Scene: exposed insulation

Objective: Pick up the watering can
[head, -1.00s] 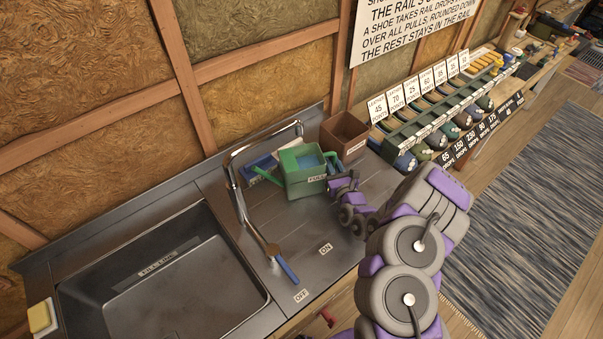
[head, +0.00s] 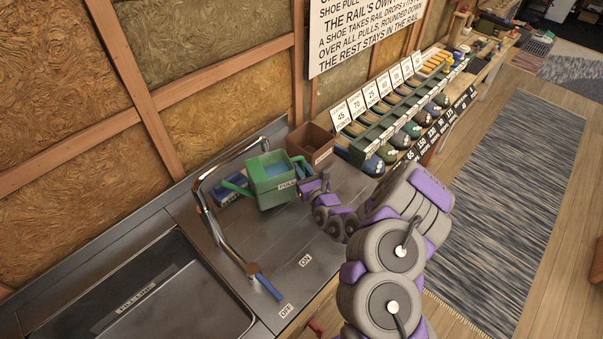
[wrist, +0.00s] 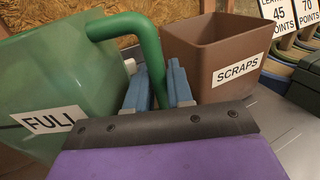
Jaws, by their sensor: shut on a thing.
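The watering can (head: 272,182) is a green box-shaped vessel with a FULL label, a green spout to its left and a green handle on its right. Its open top shows blue inside. In the wrist view the can (wrist: 60,85) fills the left side, and its handle (wrist: 150,50) curves down between my fingers. My gripper (head: 305,183) is at the can's right side, shut on the handle; its blue fingers (wrist: 158,88) also show in the wrist view. The can looks slightly tilted. The handle's lower part is hidden behind my gripper.
A brown SCRAPS bin (head: 312,142) stands close behind and right of my gripper. A blue box (head: 232,186) lies left of the can. The faucet (head: 215,215) and sink (head: 170,295) are further left. A shoe rack (head: 400,125) stands to the right.

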